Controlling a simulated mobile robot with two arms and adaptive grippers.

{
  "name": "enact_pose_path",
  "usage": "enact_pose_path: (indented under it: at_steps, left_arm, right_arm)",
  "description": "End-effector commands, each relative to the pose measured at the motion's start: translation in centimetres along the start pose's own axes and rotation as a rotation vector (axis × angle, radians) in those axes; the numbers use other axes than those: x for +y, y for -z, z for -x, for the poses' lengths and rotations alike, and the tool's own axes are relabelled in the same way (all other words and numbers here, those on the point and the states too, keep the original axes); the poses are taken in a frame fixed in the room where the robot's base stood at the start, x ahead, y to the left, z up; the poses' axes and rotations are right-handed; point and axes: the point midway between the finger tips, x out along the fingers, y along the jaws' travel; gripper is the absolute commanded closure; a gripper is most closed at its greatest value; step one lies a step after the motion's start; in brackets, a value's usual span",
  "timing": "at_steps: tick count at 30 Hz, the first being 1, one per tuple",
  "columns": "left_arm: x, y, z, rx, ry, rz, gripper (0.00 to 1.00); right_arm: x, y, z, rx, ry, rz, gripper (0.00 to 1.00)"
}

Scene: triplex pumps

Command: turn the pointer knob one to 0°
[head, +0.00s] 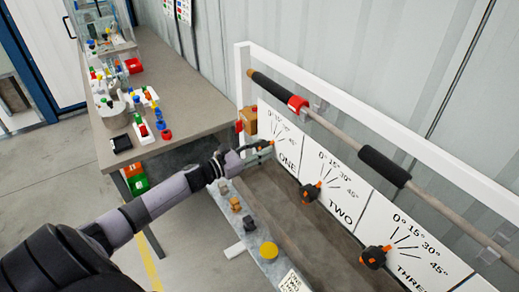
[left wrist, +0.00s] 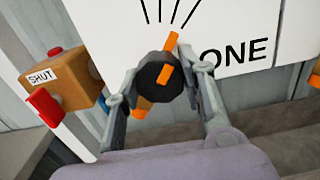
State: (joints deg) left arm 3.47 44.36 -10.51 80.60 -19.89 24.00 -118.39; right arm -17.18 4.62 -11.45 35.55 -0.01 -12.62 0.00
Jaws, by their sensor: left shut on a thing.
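Pointer knob one, a black round knob with an orange pointer (left wrist: 152,76), sits on the white panel marked ONE (left wrist: 235,50). In the left wrist view its orange tip points up and slightly right, below the fan of scale lines; the numbers are out of that frame, so I cannot read the exact angle. My left gripper (left wrist: 160,83) has a finger on each side of the knob and is shut on it. In the head view my left gripper (head: 256,149) reaches panel ONE (head: 283,138) and mostly hides the knob. My right gripper is not in view.
Knob two (head: 310,192) and knob three (head: 374,257) sit on panels to the right. A wooden box marked SHUT with a red handle (left wrist: 44,106) stands just left of knob one. A rail with black sleeves (head: 384,166) runs above the panels. A cluttered table (head: 178,95) stands left.

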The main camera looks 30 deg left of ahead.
Motion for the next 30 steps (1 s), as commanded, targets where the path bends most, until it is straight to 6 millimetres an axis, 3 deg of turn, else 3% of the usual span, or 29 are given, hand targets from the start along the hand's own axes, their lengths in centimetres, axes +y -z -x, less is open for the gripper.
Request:
enact_pose_path:
  at_steps: [11, 30]
  left_arm:
    - [-0.1, 0.4, 0.1, 0.004, 0.0, 0.086, 1.0]
    - [-0.2, 0.3, 0.1, 0.004, 0.0, 0.562, 1.0]
  right_arm:
    - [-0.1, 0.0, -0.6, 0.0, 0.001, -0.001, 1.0]
    - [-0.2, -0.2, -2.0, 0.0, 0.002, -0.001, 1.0]
